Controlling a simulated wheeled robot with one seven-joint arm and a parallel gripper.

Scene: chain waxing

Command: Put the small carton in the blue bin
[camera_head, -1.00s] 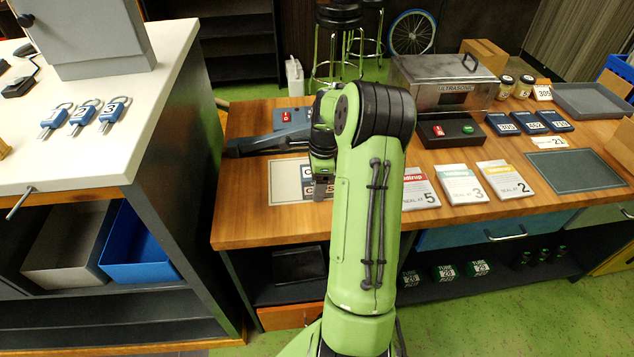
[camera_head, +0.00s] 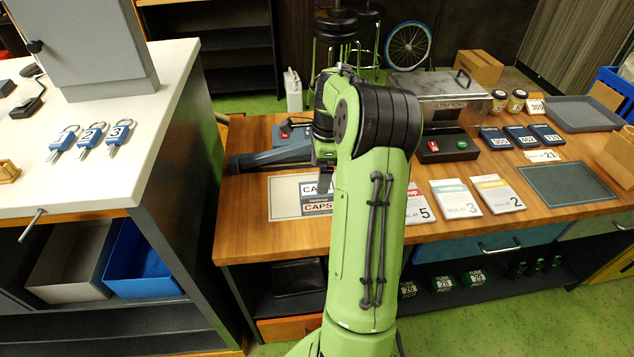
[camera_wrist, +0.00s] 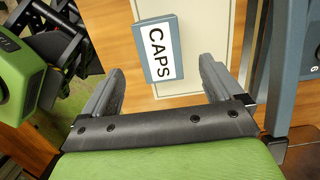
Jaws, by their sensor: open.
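A small blue-grey carton labelled CAPS (camera_head: 316,206) sits on a pale mat (camera_head: 284,200) on the wooden bench. My arm and gripper cover part of it in the head view. In the wrist view the carton (camera_wrist: 160,48) lies ahead of my gripper (camera_wrist: 160,82), roughly in line with the gap between the fingers. The fingers are open, with nothing between them. In the head view my gripper (camera_head: 325,181) points down close to the carton; its exact height above it is unclear. A blue bin (camera_head: 145,272) stands on the shelf under the white counter at left, beside a grey bin.
The grey bin (camera_head: 70,262) adjoins the blue bin. A dark gap separates the white counter (camera_head: 170,80) from the bench. A grey-blue tool (camera_head: 270,155) lies behind the mat. Numbered packets (camera_head: 456,198) lie right of my arm. Another blue container (camera_head: 618,78) shows at far right.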

